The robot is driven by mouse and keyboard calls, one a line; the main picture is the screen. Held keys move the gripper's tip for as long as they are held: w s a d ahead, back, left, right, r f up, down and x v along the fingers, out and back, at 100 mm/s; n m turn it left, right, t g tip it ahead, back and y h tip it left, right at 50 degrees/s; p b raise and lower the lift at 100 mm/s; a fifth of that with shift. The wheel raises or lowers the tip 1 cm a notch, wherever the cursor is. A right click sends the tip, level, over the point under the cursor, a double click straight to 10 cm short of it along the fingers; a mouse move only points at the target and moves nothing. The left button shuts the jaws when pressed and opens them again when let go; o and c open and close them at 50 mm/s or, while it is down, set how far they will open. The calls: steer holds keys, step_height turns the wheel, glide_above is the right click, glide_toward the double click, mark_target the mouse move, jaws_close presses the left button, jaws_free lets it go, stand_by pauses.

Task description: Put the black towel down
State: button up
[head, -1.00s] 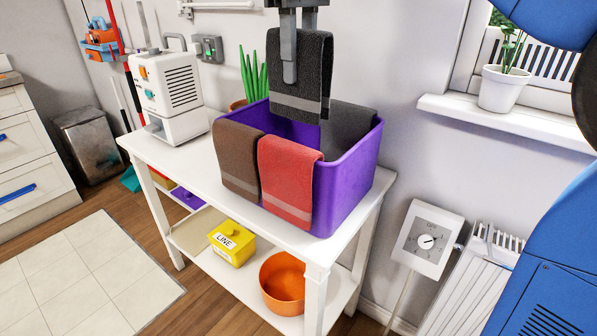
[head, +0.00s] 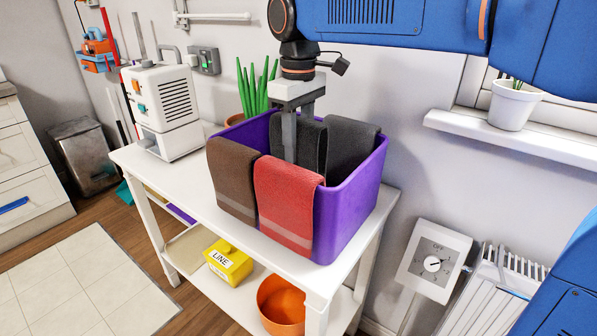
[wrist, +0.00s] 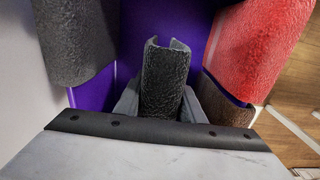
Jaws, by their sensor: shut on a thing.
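My gripper (head: 289,145) is shut on a black towel (head: 312,145) and points down into a purple bin (head: 345,213). In the wrist view the folded black towel (wrist: 162,85) is pinched between the fingers. Its lower part is inside the bin, hidden behind the front wall and the red towel, so I cannot tell whether it touches the bottom. A dark grey towel (head: 350,146) hangs over the back rim. A brown towel (head: 232,178) and a red towel (head: 286,205) hang over the front rim.
The bin stands on a white table (head: 180,175). A white machine (head: 163,108) and a green plant (head: 255,85) stand at its left and back. The lower shelf holds a yellow box (head: 229,262) and an orange bowl (head: 282,303). A windowsill (head: 520,137) is at the right.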

mark_target(299, 118)
steer(key=shift+f, duration=2.65)
steer(key=shift+f, duration=0.15)
steer(key=o, duration=1.1)
steer(key=shift+o, duration=0.2)
step_height(299, 118, up, 12)
steer(key=shift+r, duration=0.1)
